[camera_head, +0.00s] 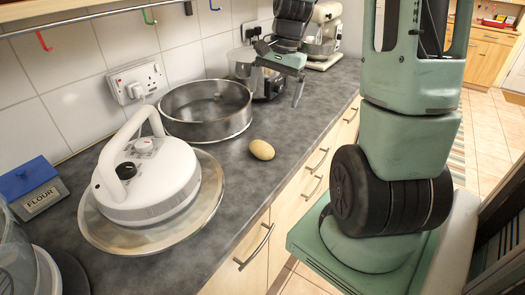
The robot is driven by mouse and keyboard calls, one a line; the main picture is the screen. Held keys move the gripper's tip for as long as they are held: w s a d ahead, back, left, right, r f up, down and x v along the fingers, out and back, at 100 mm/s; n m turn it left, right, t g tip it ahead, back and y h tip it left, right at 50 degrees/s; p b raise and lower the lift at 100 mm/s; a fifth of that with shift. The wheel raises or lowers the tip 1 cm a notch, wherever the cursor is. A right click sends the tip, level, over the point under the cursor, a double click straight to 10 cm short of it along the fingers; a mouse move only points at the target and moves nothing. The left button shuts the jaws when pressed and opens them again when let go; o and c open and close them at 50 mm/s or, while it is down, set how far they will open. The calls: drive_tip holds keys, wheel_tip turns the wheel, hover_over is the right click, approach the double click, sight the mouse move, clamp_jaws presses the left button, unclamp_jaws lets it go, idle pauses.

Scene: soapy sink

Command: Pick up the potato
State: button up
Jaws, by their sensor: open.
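The potato (262,150) is a smooth, pale yellow-brown oval. It lies on the grey worktop (232,172) near its front edge, to the right of a round metal pan. My gripper (278,90) is open, with nothing seen in it. It is in the air over the far part of the worktop, beyond the potato and apart from it. One finger points down on its right; the other is hard to make out against the dark appliance behind.
The round metal pan (205,128) and a white handled appliance (148,185) on a glass disc stand left of the potato. A blue flour box (35,188) is at far left. The worktop around the potato is clear.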

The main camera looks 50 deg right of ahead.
drive_tip(key=p, duration=0.1)
hover_over(263, 144)
drive_tip(key=d, duration=0.1)
wheel_tip(263, 144, down, 12)
drive_tip(key=shift+s+d+r, duration=0.1)
drive_tip(key=shift+a+f+p, duration=0.2)
drive_tip(key=shift+f+p, duration=0.05)
drive_tip(key=shift+f, duration=0.6)
drive_tip(key=shift+a+f+p, duration=0.2)
drive_tip(key=shift+a+f, duration=0.05)
drive_tip(key=shift+f, duration=0.6)
drive_tip(key=shift+a+f+p, duration=0.2)
drive_tip(key=shift+f+p, duration=0.05)
drive_tip(key=shift+f, duration=0.6)
drive_tip(key=shift+c, duration=0.3)
drive_tip(key=c, duration=1.1)
drive_tip(key=shift+o, duration=0.2)
drive_tip(key=shift+r, duration=0.1)
